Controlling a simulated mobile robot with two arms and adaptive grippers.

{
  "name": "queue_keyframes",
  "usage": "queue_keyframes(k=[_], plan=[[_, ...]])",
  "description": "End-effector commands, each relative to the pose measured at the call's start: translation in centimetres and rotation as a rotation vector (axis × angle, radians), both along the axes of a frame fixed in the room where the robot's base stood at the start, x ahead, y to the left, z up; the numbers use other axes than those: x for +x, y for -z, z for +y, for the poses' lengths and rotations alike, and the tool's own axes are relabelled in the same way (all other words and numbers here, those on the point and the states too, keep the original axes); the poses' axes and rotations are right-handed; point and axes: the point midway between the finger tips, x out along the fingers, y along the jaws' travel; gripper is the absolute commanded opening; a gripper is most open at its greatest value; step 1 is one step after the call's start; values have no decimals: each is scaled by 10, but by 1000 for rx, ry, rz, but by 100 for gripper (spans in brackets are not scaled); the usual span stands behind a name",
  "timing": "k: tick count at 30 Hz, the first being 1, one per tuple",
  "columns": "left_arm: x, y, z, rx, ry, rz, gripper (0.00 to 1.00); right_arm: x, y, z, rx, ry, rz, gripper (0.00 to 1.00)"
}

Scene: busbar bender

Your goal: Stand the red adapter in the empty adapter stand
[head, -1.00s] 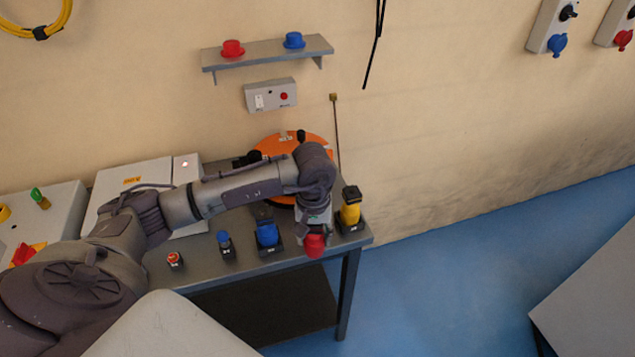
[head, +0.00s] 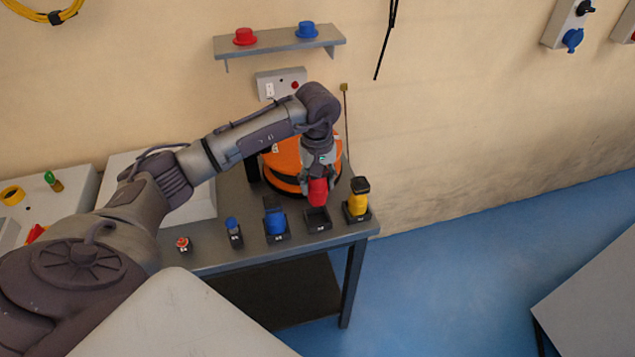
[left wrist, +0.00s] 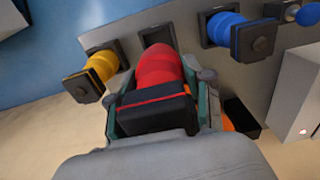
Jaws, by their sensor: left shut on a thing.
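My left gripper (head: 318,165) is shut on the red adapter (head: 318,191). The adapter hangs below the fingers with its red end down. The empty adapter stand (head: 318,220), a dark square holder, is on the bench just below and in front of the adapter, which appears above it and apart. In the left wrist view the red adapter (left wrist: 158,68) sits between the fingers (left wrist: 160,105), and the stand (left wrist: 157,33) shows partly behind its red end. My right gripper is not in view.
A yellow adapter (head: 358,198) stands right of the empty stand and a blue adapter (head: 275,218) left of it. A smaller blue piece (head: 233,226) and a red button (head: 183,243) are further left. An orange round machine (head: 290,160) is behind.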

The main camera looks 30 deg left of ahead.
Motion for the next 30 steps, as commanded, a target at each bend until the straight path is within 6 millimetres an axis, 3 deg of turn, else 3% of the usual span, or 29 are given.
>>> queue_keyframes(k=[15, 30], plan=[[0, 50, 0, 0, 1, 0, 9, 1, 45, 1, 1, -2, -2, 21], [0, 54, 0, 0, 1, 0, 9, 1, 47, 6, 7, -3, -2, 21]])
